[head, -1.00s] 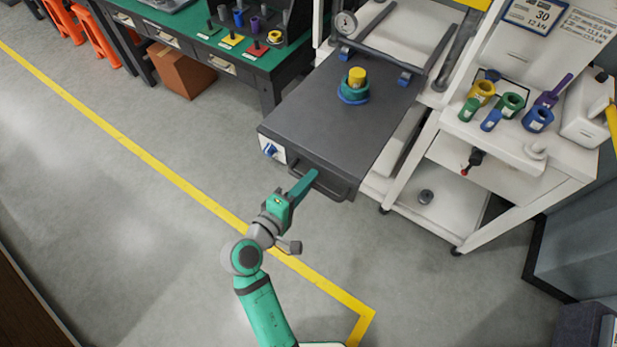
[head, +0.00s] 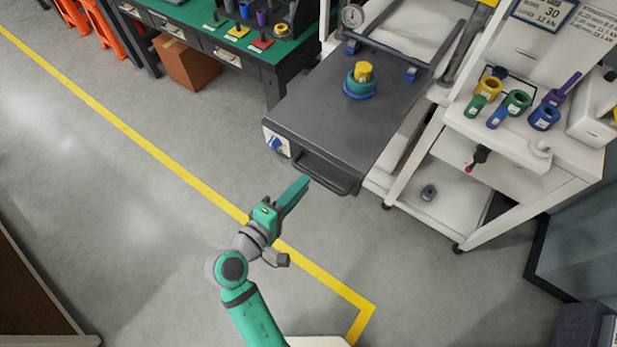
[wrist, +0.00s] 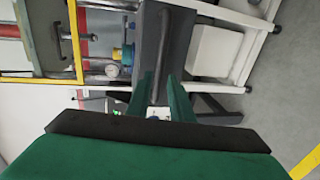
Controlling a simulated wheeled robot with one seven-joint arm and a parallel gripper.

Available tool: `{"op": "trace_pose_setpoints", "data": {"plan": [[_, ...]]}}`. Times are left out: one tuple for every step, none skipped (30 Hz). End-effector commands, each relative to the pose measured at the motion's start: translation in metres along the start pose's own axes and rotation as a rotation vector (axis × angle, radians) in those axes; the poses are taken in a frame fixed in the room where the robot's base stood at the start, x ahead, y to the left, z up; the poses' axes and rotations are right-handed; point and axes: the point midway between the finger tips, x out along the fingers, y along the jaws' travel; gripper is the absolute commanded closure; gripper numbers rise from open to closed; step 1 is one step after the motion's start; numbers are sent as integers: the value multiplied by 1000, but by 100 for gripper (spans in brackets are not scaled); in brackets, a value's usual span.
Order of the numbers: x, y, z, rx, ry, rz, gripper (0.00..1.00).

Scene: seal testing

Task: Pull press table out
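The press table (head: 330,110) is a dark grey slab that sticks out from the white press frame, over the floor. It has a black bar handle (head: 325,176) on its front edge. A stacked part, yellow on top of teal and blue (head: 360,80), stands upright on it.
A white cart (head: 520,150) with several coloured rings and tools stands at the right. A green-topped workbench (head: 255,48) is at the back left, with a cardboard box (head: 187,62) by it. The floor (head: 130,210) at the left is clear, crossed by a yellow line (head: 160,151).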

Motion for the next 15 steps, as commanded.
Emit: {"op": "trace_pose_setpoints", "data": {"plan": [[-10,0,0,0,4,-1,80],[-16,0,-1,0,4,-1,80],[-23,-1,0,0,3,-2,80],[-28,-1,0,0,3,-1,80],[-32,-1,0,0,3,-2,80],[-38,-1,0,0,3,-2,80],[-41,-1,0,-1,2,-1,80],[-45,-1,-1,-1,3,-1,80],[-48,-1,-1,0,3,-2,80],[-51,-1,0,0,2,-2,80],[-53,0,0,0,1,-1,80],[-55,0,0,0,1,-1,80],[-56,0,0,0,1,-1,80],[-57,0,0,0,1,-1,80],[-58,-1,0,0,1,-2,80]]}}
